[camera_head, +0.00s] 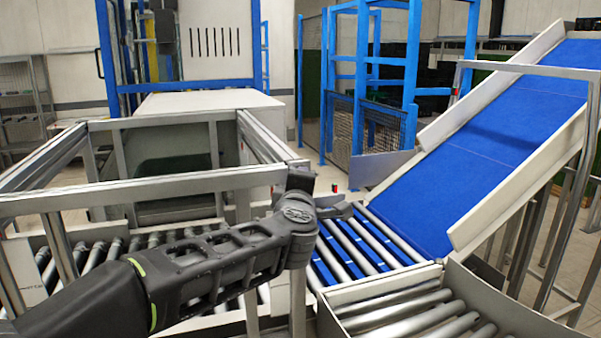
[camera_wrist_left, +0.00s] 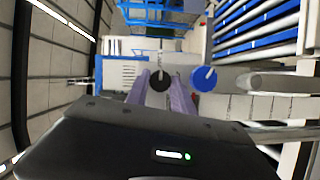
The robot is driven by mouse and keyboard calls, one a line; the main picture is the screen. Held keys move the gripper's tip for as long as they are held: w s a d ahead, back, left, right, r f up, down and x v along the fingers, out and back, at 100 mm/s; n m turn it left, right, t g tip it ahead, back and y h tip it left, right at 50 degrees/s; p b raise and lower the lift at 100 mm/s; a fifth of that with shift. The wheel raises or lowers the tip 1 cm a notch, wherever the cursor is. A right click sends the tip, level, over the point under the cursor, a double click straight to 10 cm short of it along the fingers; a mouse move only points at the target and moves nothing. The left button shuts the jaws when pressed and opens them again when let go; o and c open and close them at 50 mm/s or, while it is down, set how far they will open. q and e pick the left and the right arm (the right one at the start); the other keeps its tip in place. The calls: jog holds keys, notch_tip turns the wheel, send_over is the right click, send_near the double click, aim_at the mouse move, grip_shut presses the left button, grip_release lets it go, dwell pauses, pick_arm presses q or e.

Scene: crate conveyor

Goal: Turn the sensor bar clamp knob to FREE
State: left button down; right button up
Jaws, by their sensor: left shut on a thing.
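In the left wrist view, a round black knob (camera_wrist_left: 160,81) with a pale pointer line sits between the two fingers of my left gripper (camera_wrist_left: 161,92). The gripper is shut on this knob. A blue knob (camera_wrist_left: 204,79) with a white pointer line is just to the right, outside the fingers. No FREE marking can be read, and the pictures do not name which knob is the sensor bar clamp. In the head view, my left gripper (camera_head: 342,210) reaches past the frame corner by the rollers; the held knob is hidden there. My right gripper is not in view.
A blue belt ramp (camera_head: 500,140) with white sides rises to the right. Blue strips lie between rollers (camera_head: 352,246) beside the gripper. A blue cage (camera_head: 385,90) stands behind.

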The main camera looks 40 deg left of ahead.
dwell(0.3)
pick_arm(q)
jog(key=c, duration=1.1)
grip_release()
jog(key=b+v, duration=0.1)
jog(key=v, duration=0.6)
jog(key=shift+s+d, duration=0.2)
jog(key=shift+s, duration=0.15)
